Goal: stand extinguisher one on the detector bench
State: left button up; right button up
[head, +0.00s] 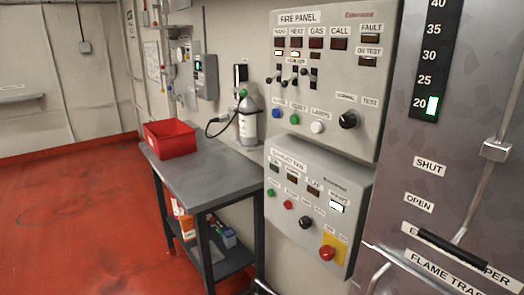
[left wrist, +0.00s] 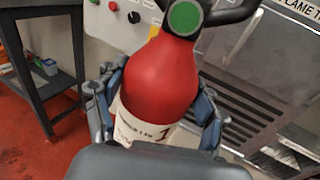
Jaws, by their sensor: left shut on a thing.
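Extinguisher one (left wrist: 160,80) is a red cylinder with a green disc and black handle at its top and a white label marked 1. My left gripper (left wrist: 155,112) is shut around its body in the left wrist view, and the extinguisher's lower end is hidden. A grey bench (head: 205,167), the only bench in the head view, stands left of the wall panels; no name shows on it. Its dark frame (left wrist: 78,45) also shows at the upper left of the left wrist view, apart from the extinguisher. Neither gripper shows in the head view.
A red bin (head: 170,139) sits at the bench top's far left; the nearer top is clear. A pale cylinder with a green top (head: 247,120) is at the wall behind. Control panels (head: 320,200) are right of the bench. Open red floor lies left.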

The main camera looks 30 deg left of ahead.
aim_at(195, 178)
jog(key=i+j+u, duration=0.1)
jog(key=j, duration=0.3)
jog(key=i+j+u, duration=0.15)
jog(key=j, duration=0.2)
jog(key=i+j+u, duration=0.1)
jog(key=j, duration=0.25)
jog(key=i+j+u, duration=0.15)
jog(key=i+j, duration=0.15)
